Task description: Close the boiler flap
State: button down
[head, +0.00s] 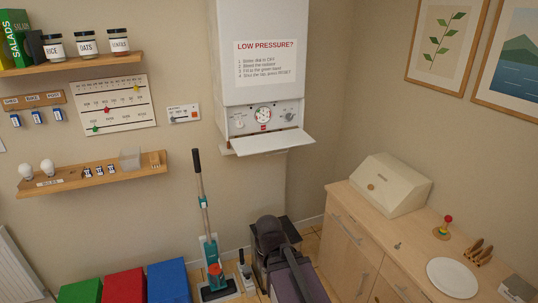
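The white boiler (262,30) hangs on the back wall, with a "LOW PRESSURE?" notice (265,63) on its front. The boiler flap (268,142) is open: it is folded down and sticks out from the boiler's lower edge like a shelf. Above it the control panel is exposed, with a round gauge (263,115) in the middle, a left knob (240,124) and a right knob (289,117). Nothing touches the flap. I cannot make out my gripper in the head view.
A teal upright cleaner (213,276) stands below and left of the boiler. A wooden shelf (95,180) with bulbs is on the left wall. A wooden cabinet (345,238) with a cream bread box (380,185) stands right. The space before the flap looks clear.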

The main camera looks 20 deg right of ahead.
aim_at(264, 142)
jog(key=z, duration=0.1)
jog(key=i, duration=0.95)
jog(key=z, duration=0.35)
